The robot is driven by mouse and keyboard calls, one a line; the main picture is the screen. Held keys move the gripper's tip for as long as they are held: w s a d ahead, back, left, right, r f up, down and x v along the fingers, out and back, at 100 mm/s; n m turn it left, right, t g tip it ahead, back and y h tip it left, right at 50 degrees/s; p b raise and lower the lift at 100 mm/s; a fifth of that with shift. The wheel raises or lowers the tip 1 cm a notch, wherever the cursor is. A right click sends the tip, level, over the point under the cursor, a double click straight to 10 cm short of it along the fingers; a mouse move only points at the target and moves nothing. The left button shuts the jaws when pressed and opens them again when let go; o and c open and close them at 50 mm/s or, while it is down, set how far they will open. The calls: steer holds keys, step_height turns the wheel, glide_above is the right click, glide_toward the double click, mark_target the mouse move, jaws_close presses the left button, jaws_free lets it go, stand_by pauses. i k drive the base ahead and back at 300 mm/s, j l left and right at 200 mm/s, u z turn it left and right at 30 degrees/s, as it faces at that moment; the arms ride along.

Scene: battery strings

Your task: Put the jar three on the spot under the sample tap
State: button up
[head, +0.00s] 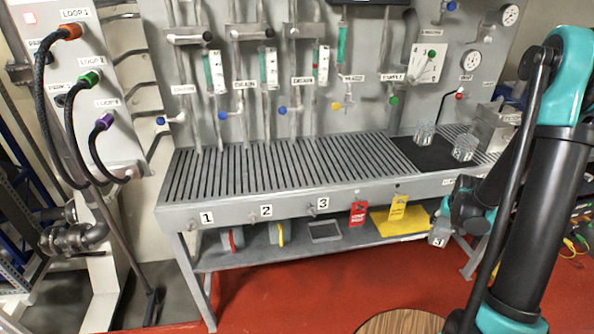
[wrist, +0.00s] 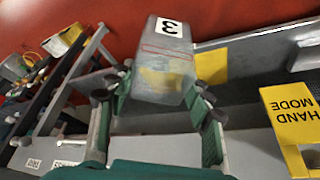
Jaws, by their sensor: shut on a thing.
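Jar three (wrist: 165,65) is a clear, see-through jar with a "3" label, and my gripper (wrist: 160,95) is shut around it in the wrist view. The jar looks tilted there. In the head view the jar (head: 440,238) hangs from my gripper (head: 447,222) in front of the bench, below its front edge. The sample tap (head: 394,98) with a green knob is on the back panel, right of centre. The spot under it is too small to make out on the bench top.
Two clear jars (head: 424,130) (head: 463,148) stand on or beside a dark mat (head: 412,150) at the bench's right. The slatted bench top (head: 270,163) is otherwise clear. A yellow tag (head: 398,207) hangs from the front edge; it shows as "HAND MODE" in the wrist view (wrist: 290,110).

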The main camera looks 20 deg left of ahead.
mark_target(380, 148)
steer(key=k+l+u, duration=0.1)
steer(key=u, duration=0.25)
steer(key=k+l+u, duration=0.1)
steer(key=u, duration=0.3)
steer(key=k+l+u, duration=0.1)
steer(key=u, duration=0.25)
